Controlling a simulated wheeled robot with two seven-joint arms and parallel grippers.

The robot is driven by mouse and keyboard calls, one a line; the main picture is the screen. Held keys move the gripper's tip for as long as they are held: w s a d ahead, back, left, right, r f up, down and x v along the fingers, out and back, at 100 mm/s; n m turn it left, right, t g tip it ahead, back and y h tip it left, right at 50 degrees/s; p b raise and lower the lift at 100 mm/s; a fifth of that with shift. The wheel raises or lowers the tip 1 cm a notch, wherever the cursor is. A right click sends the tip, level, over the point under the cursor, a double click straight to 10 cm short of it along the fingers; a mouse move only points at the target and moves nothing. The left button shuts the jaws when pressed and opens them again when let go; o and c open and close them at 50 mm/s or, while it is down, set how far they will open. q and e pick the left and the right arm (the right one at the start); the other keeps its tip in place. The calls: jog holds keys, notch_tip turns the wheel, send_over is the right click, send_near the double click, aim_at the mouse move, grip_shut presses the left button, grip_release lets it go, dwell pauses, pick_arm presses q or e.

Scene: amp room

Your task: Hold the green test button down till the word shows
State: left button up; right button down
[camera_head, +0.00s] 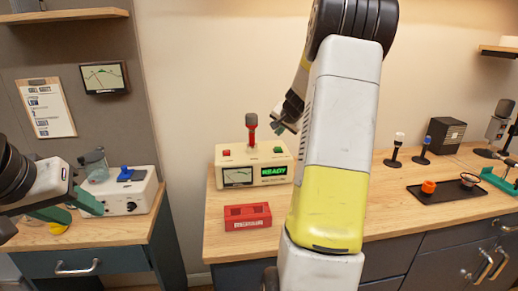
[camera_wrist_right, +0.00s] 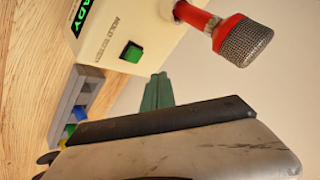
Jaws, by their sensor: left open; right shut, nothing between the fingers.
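A cream tester box (camera_head: 252,171) stands on the wooden counter, its display (camera_head: 273,171) lit green with the word READY. The green test button (camera_head: 278,149) is on its top at the right; it also shows in the right wrist view (camera_wrist_right: 132,52). My right gripper (camera_head: 278,128) is above the button, partly hidden by my own arm. In the right wrist view its green fingers (camera_wrist_right: 157,91) are shut and empty, with a gap between their tips and the button. My left gripper (camera_head: 70,208) is open and empty at the far left.
A red case (camera_head: 247,216) lies in front. A grey rack (camera_wrist_right: 72,103) is beside the box. A white device (camera_head: 122,190) stands by my left gripper.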

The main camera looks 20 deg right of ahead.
aim_at(279, 149)
jog(key=shift+f, duration=1.65)
dwell(0.8)
jog(key=shift+f, duration=0.4)
jog(key=shift+f, duration=0.55)
dwell(3.0)
jog(key=shift+r, duration=0.1)
dwell(0.9)
jog(key=shift+r, duration=0.85)
